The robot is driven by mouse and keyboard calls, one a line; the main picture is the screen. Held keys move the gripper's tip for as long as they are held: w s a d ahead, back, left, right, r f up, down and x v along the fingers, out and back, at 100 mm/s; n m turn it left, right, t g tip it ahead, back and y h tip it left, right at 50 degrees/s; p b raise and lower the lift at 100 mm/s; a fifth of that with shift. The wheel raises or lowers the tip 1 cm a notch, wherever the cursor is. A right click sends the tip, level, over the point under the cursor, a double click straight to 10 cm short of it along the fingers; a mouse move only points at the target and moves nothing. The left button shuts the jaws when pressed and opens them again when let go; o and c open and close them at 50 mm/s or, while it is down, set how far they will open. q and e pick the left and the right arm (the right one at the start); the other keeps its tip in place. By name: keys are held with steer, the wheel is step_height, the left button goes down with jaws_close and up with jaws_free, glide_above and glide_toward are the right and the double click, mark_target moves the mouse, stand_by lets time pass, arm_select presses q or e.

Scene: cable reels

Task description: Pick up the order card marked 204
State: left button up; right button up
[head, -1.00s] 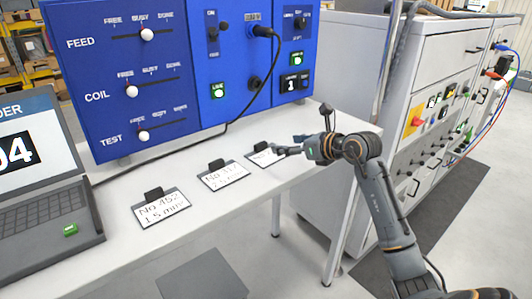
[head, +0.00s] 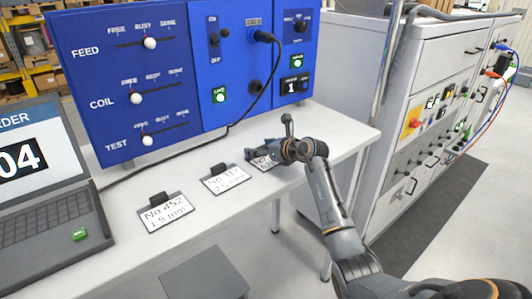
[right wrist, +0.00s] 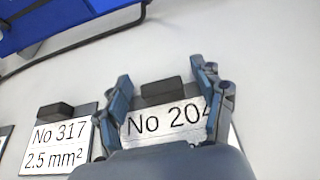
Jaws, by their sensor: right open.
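The order card marked No 204 (right wrist: 165,120) lies on the white table with a dark clip (right wrist: 162,90) at its top edge. In the head view the same card (head: 262,163) is the rightmost in a row of cards and is partly hidden by my right gripper (head: 256,156). In the right wrist view my right gripper (right wrist: 160,72) is open, with one finger on each side of the card and its clip. Its palm covers the card's lower part. Contact between fingers and card cannot be told. My left gripper is not in view.
Card No 317 (head: 226,180) lies just left, and card No 452 (head: 166,212) further left. A laptop (head: 45,215) stands at the left. A blue control panel (head: 130,100) with a black cable stands behind the cards. A grey cabinet (head: 430,70) is at the right.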

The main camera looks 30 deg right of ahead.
steer(key=shift+w+f, duration=0.15)
steer(key=shift+w, duration=0.1)
steer(key=c, duration=1.3)
steer(key=shift+o, duration=0.2)
